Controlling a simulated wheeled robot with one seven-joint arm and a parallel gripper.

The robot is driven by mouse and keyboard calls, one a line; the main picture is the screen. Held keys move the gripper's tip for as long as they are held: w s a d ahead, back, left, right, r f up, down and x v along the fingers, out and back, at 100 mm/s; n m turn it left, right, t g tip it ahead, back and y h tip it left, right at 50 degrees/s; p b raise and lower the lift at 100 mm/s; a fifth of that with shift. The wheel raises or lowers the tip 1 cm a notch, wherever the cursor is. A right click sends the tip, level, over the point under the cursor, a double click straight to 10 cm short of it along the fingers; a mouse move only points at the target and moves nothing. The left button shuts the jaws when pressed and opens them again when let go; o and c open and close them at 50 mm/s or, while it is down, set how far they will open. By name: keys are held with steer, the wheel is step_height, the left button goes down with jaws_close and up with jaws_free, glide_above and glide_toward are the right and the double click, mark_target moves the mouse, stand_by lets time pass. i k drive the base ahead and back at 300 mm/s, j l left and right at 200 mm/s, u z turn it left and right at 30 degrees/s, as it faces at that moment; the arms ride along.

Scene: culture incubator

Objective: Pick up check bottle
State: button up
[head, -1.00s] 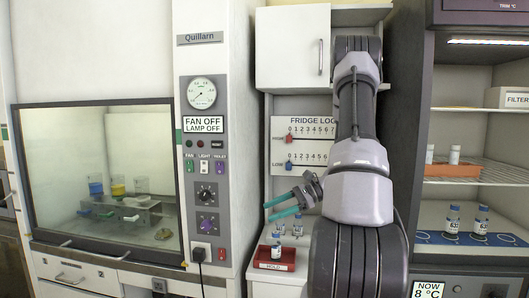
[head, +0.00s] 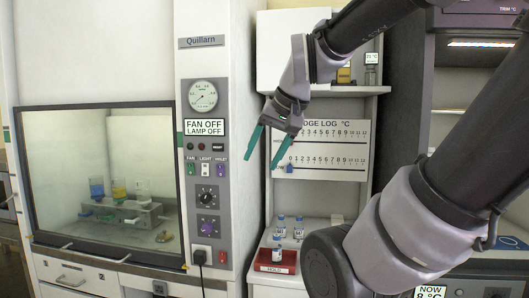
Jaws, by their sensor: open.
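Three small white-capped bottles with blue labels are on the counter below the fridge log. One bottle (head: 277,252) stands in a red tray (head: 288,267) at the front. Two more, a left bottle (head: 281,223) and a right bottle (head: 298,228), stand behind the tray. I cannot tell which, if any, is the check bottle; the labels are too small to read. My gripper (head: 261,166) is open and empty, its teal fingers pointing down. It shows well above the bottles, in front of the fridge log's left edge.
The fridge log board (head: 325,150) has sliders and sits behind my gripper. A shelf above holds a yellow item (head: 344,75) and a small display (head: 371,58). The glass-fronted hood (head: 105,185) is at left. My arm hides much of the open cabinet at right.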

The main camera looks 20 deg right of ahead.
mark_target(280, 226)
steer(key=z, duration=0.75)
